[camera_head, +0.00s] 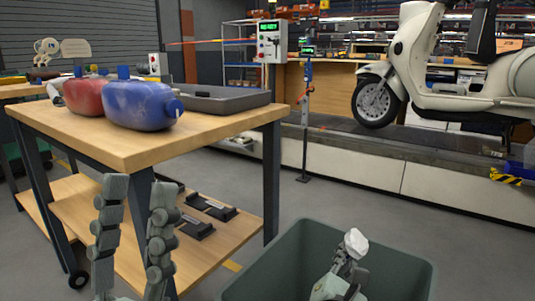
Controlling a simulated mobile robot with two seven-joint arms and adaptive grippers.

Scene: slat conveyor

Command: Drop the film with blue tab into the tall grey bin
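A grey-green bin (407,262) stands on the floor at the bottom right, its open top facing up and its lower part out of frame. My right gripper (349,258) is over the bin's opening, with its fingers close together around a small crumpled white piece (355,242). This may be the film; no blue tab shows on it. My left gripper (138,190) is in front of the wooden table, fingers pointing up and spread apart, with nothing between them.
The wooden table (150,148) holds a red jug (84,96), a blue jug (138,105) and a grey tray (225,101). Dark parts (200,228) lie on its lower shelf. A cream scooter (415,65) stands on the conveyor behind.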

